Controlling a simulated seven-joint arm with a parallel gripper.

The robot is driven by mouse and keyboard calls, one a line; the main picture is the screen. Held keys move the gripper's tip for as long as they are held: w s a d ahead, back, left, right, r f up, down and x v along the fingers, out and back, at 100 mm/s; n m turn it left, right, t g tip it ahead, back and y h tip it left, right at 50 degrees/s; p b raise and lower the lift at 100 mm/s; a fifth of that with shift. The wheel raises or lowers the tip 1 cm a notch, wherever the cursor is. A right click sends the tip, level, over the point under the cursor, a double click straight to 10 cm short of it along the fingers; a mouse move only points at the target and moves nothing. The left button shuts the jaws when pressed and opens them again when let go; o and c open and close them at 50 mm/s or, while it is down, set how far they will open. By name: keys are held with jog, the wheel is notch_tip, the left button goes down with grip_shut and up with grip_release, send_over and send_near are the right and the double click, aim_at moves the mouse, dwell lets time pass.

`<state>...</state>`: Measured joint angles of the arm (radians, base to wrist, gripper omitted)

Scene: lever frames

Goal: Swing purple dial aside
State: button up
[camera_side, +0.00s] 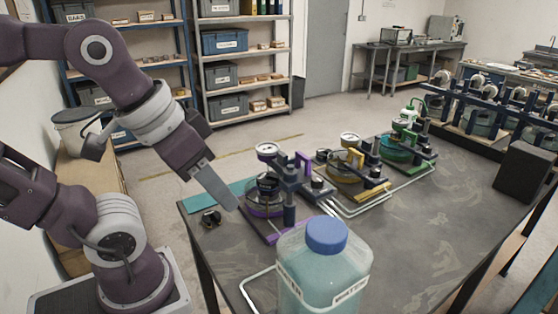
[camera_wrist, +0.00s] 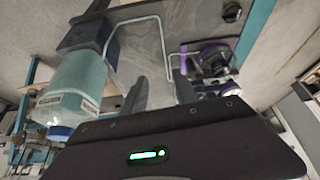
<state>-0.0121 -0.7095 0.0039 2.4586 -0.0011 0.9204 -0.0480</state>
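The purple unit (camera_side: 262,210) stands at the near left of the table. It has a purple base, a clear vessel, a dark post and a purple upright piece (camera_side: 303,166). A round white-faced dial (camera_side: 267,149) sits on top of it. In the wrist view the purple unit (camera_wrist: 213,60) is at the upper right, seen tilted and partly cut up by shadow; I cannot make out the dial face there. My gripper (camera_side: 228,202) points down, to the left of the purple unit and apart from it. In the wrist view my gripper (camera_wrist: 160,92) has its two fingers apart with nothing between them.
A water bottle with a blue cap (camera_side: 325,270) stands in front, right of the purple unit. A yellow unit (camera_side: 350,170) and a green unit (camera_side: 404,146) stand behind, joined by pale tubes. A small black part (camera_side: 211,218) lies near the table's left edge. A black box (camera_side: 524,172) is far right.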

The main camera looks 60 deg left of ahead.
jog(key=w+a+r+n+g, duration=0.2)
jog(key=w+a+r+n, duration=0.2)
jog(key=w+n, duration=0.3)
jog(key=n+g, duration=0.3)
jog(key=n, duration=0.7)
send_over(282, 154)
notch_tip(282, 154, down, 3)
jog(key=shift+w+a+f, duration=0.1)
notch_tip(282, 154, down, 6)
jog(key=shift+r, duration=0.15)
jog(key=shift+f, duration=0.5)
grip_shut()
jog(key=shift+r, duration=0.1)
